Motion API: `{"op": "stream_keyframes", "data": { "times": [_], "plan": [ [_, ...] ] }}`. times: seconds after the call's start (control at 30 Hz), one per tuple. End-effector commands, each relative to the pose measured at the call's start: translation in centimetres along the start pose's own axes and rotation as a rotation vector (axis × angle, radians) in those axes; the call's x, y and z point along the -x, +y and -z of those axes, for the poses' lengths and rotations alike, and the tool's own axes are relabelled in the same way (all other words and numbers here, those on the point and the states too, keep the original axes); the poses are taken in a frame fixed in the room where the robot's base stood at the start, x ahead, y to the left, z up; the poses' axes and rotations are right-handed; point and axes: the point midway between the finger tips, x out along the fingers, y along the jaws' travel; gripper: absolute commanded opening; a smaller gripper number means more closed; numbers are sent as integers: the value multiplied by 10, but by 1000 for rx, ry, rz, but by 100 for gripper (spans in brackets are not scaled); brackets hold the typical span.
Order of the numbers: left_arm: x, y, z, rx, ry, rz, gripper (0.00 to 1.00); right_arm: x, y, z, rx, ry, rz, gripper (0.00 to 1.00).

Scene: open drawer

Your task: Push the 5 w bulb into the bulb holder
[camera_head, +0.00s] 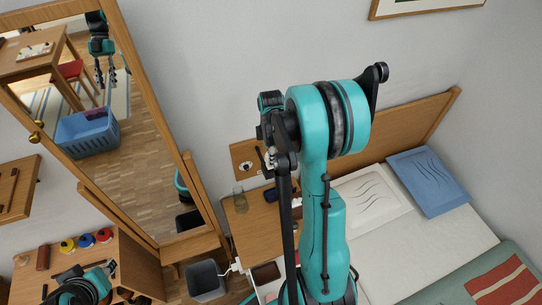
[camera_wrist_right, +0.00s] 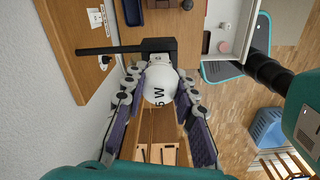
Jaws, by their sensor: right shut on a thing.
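In the right wrist view, a round white bulb (camera_wrist_right: 158,90) marked "5 W" sits between the purple-padded fingers of my right gripper (camera_wrist_right: 158,82), which is shut on it. The bulb's narrow base points away from me and meets a black bar-shaped fitting (camera_wrist_right: 125,47), which looks like the bulb holder. I cannot tell whether the base is inside it or only against it. In the head view my right gripper (camera_head: 268,158) is by the wall, largely hidden by its own arm. A teal and black part of my left arm shows at the lower left; its fingers are unclear.
A wooden wall panel (camera_head: 240,150) with a socket is close beside the right gripper. A bedside cabinet (camera_head: 238,215) with a glass stands below it. The bed (camera_head: 395,235) is on the right, a tall mirror (camera_head: 150,160) on the left. A grey bin (camera_head: 205,280) stands below the mirror.

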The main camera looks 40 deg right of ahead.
Motion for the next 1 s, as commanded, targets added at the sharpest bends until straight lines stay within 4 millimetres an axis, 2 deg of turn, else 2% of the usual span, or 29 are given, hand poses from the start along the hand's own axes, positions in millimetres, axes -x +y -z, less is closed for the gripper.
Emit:
{"op": "stream_keyframes", "data": {
  "times": [0.67, 1.0],
  "plan": [
    [-3, 0, -2, 0, 0, 0, 31, 0, 0, 0, 0, 0, 0, 5],
    [-8, 0, -6, 0, 0, 0, 31, -7, 0, 0, 0, 0, 0, 5]
  ]
}}
